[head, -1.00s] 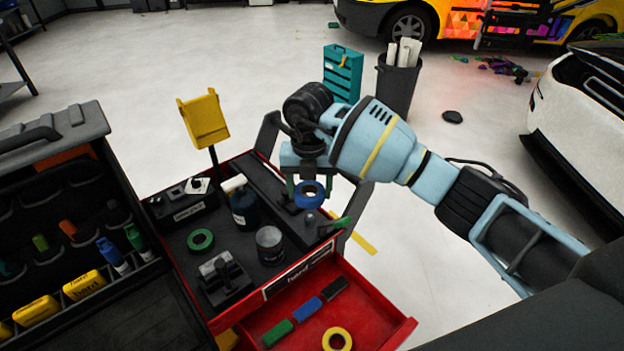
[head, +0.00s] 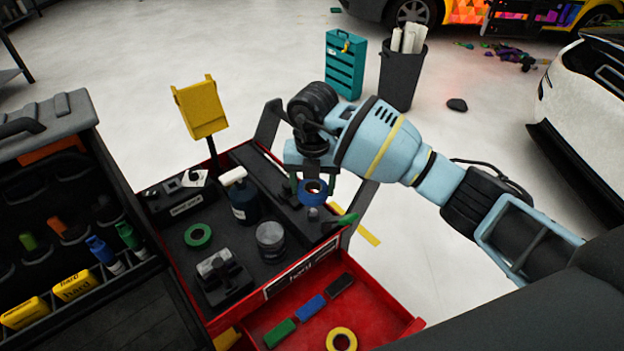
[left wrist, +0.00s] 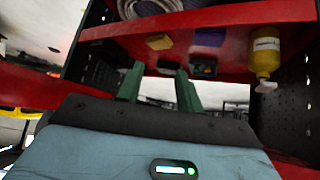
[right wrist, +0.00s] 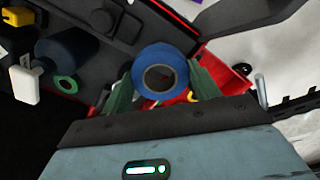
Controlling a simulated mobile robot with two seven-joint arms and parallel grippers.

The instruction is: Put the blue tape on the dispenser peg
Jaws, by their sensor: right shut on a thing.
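The blue tape (head: 303,193) is a thick ring, held above the right part of the red tool cart. My right gripper (head: 313,187) is shut on it, one green finger on each side. In the right wrist view the blue tape (right wrist: 160,53) sits between the fingers, its hole facing the camera. Below it in the head view a small grey post (head: 313,213) stands on the cart top, apart from the tape. I cannot tell whether this is the dispenser peg. My left gripper (left wrist: 160,85) shows only in the left wrist view, fingers apart and empty, before a red shelf.
The cart top holds a green tape ring (head: 198,236), a dark pump bottle (head: 244,202), a grey round can (head: 271,240) and a black desk-dispenser-like thing (head: 224,282). An open red drawer (head: 385,318) holds a yellow tape (head: 341,332).

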